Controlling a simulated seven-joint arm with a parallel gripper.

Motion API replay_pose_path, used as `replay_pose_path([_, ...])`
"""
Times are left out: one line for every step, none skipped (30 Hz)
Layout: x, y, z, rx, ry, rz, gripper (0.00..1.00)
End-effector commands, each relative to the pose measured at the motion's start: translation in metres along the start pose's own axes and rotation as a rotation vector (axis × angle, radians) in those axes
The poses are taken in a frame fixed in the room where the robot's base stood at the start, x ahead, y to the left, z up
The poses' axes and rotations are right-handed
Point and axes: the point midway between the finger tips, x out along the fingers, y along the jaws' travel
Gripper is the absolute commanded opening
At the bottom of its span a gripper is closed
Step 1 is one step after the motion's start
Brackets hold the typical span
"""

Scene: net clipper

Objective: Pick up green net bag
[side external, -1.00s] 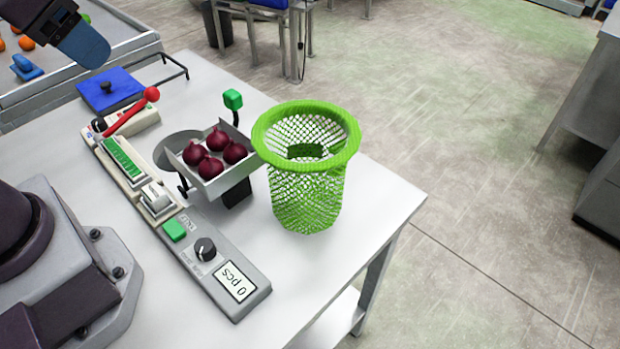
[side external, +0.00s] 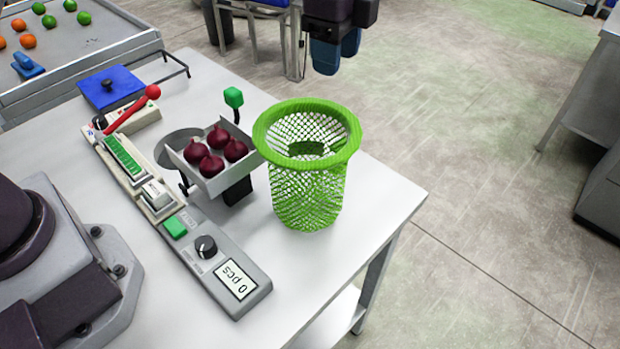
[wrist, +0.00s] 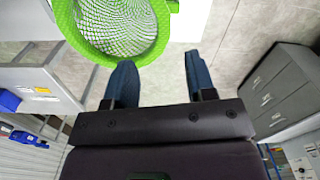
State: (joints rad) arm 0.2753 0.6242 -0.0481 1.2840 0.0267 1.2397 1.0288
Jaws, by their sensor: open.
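The green net bag (side external: 308,190) stands upright on the metal table, its thick green rim open at the top. In the wrist view the bag (wrist: 147,50) shows at the top, its rim close to my left fingertip in the picture. My gripper (side external: 336,58) has blue fingers and hangs above and behind the bag in the side view, apart from it. The fingers (wrist: 158,75) are spread with nothing between them but floor.
A tilted metal tray (side external: 226,184) with several red onions stands just left of the bag. A control panel (side external: 205,262) with a "0 pcs" display, a red lever (side external: 130,112) and a blue lidded plate (side external: 110,90) lie further left. The table's right edge is close to the bag.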

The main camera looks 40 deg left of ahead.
Motion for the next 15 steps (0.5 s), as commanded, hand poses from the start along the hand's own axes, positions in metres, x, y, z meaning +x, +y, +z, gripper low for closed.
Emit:
replay_pose_path([-0.011,-0.005,-0.002,0.060,0.009,-0.018,0.50])
replay_pose_path([-0.015,-0.006,-0.002,0.094,0.009,-0.021,0.50])
replay_pose_path([-0.017,-0.006,-0.002,0.133,0.007,-0.019,0.50])
replay_pose_path([-0.017,-0.005,-0.001,0.159,0.004,-0.014,0.50])
replay_pose_path([-0.016,-0.004,-0.001,0.180,0.001,-0.009,0.50])
replay_pose_path([-0.015,-0.003,0.000,0.200,0.000,-0.005,0.50])
replay_pose_path([-0.013,-0.003,0.000,0.211,-0.001,-0.004,0.50])
replay_pose_path([-0.010,-0.003,0.000,0.218,-0.002,-0.003,0.50])
replay_pose_path([-0.005,-0.003,0.000,0.223,-0.003,-0.001,0.50])
replay_pose_path([0.000,-0.003,0.000,0.224,-0.002,-0.002,0.50])
replay_pose_path([0.005,-0.003,0.000,0.224,-0.003,-0.001,0.50])
replay_pose_path([0.013,-0.003,0.000,0.223,-0.003,-0.001,0.50])
replay_pose_path([0.019,-0.003,0.000,0.223,-0.003,-0.001,0.50])
replay_pose_path([0.025,-0.003,0.000,0.223,-0.003,-0.001,0.50])
replay_pose_path([0.033,-0.003,0.000,0.223,-0.003,-0.001,0.50])
